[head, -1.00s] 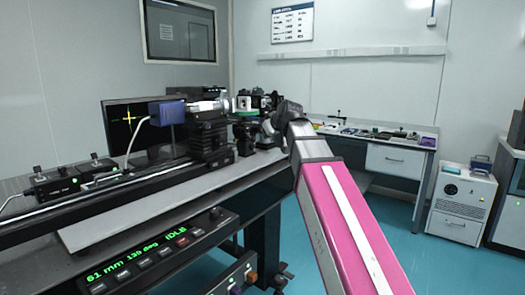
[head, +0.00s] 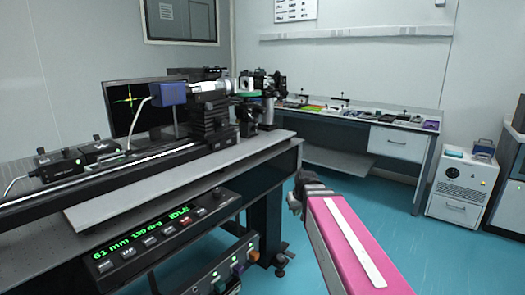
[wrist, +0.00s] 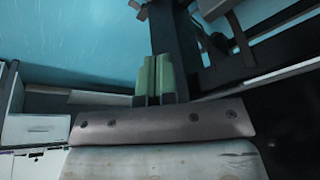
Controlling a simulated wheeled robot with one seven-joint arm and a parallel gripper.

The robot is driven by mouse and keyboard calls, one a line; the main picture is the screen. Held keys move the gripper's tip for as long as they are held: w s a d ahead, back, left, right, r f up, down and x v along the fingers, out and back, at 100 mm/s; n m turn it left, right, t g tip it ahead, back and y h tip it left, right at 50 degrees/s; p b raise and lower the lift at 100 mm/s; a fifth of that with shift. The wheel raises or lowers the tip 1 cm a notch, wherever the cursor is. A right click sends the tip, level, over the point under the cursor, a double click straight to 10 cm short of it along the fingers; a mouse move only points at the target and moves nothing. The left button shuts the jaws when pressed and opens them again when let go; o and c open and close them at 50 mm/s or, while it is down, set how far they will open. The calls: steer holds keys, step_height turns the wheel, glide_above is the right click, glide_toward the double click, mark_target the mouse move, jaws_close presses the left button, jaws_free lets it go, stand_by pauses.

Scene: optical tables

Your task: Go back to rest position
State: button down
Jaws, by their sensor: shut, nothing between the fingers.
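My gripper (wrist: 153,78) shows in the wrist view as two green fingers side by side. They are shut with nothing between them. In the head view my pink arm reaches up from the lower right, and its dark wrist end (head: 308,185) is in front of the right end of the optical table (head: 170,185), over open floor. The fingers themselves are hidden in the head view. Nothing is held.
The optical table carries a rail, a purple-blue block (head: 168,94), several mounts and a monitor (head: 128,105). A control panel (head: 165,232) reads IDLE. A side bench (head: 345,116) with small items stands behind. A white cabinet (head: 462,180) stands right. Teal floor (head: 390,215) is clear between.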

steer(key=s+d+f+m+g+h, duration=0.1)
steer(key=s+d+f, duration=0.4)
steer(key=s+f, duration=0.6)
step_height(320, 180, down, 4)
steer(key=m+g, duration=0.1)
steer(key=g, duration=0.1)
steer(key=shift+s+r+g, duration=0.25)
steer(key=shift+s+g, duration=0.05)
